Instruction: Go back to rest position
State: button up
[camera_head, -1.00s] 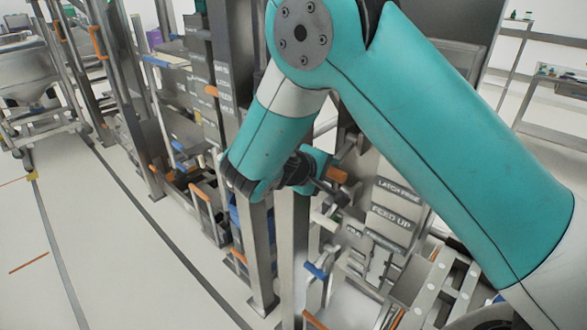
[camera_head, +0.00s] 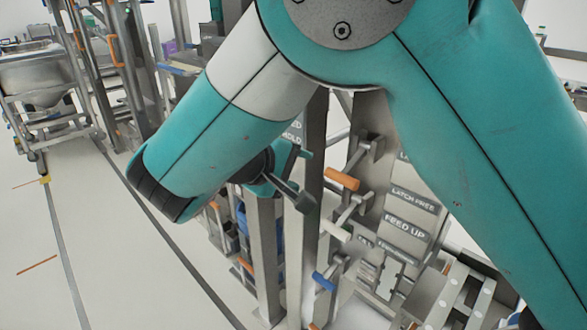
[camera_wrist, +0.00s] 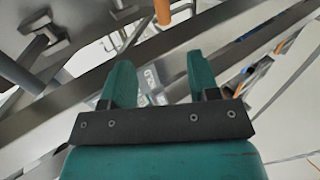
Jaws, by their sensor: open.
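My gripper (camera_wrist: 162,82) shows in the wrist view with its two teal fingers apart and nothing between them. In the head view my gripper (camera_head: 305,178) is partly hidden behind my teal arm, in front of a grey metal post. An orange handle (camera_head: 342,179) is just right of the gripper, and I see no contact with it. A white handle (camera_head: 336,231) and a blue handle (camera_head: 324,282) are below it.
A grey metal post (camera_head: 266,262) rises below my arm. A steel hopper bin (camera_head: 38,82) on a frame stands at the far left. The pale floor (camera_head: 110,255) at left is clear.

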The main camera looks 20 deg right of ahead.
dwell(0.3)
jog(key=s+d+g+y, duration=0.3)
jog(key=s+d+y, duration=0.1)
jog(key=d+y, duration=0.15)
jog(key=s+a+r+g+y, duration=0.1)
jog(key=s+y, duration=0.3)
jog(key=s, duration=0.5)
jog(key=s+a+r+n+g+y, duration=0.1)
jog(key=s+y, duration=0.4)
jog(key=s, duration=0.5)
jog(key=a+r+g, duration=0.1)
jog(key=a, duration=0.1)
jog(key=shift+a+r, duration=0.25)
jog(key=shift+a, duration=0.05)
